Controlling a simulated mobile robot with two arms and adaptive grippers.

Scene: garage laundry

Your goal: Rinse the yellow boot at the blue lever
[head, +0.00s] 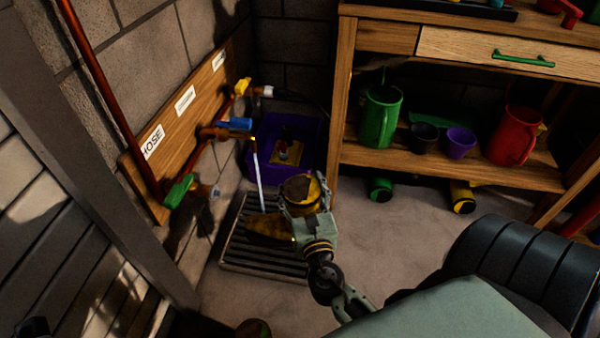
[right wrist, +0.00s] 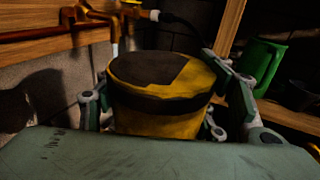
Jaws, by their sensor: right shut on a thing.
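The yellow boot (head: 268,227) is over the floor grate (head: 248,265), its shaft up and its toe to the left; I cannot tell whether its sole touches. My right gripper (head: 306,200) is shut on the boot's shaft. In the right wrist view the boot's dark-topped shaft (right wrist: 165,85) is between the fingers of my right gripper (right wrist: 165,100). The blue lever (head: 235,125) is on the middle tap of the wall pipes. A thin pale stream of water (head: 259,175) falls from that tap and meets the boot near its toe. My left gripper is not visible.
A green lever (head: 179,190) and a yellow lever (head: 242,86) flank the blue one along the labelled board (head: 185,100). A purple crate (head: 312,131) stands behind the boot. A wooden shelf (head: 440,150) with jugs and cups stands at right. Bare floor lies right of the grate.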

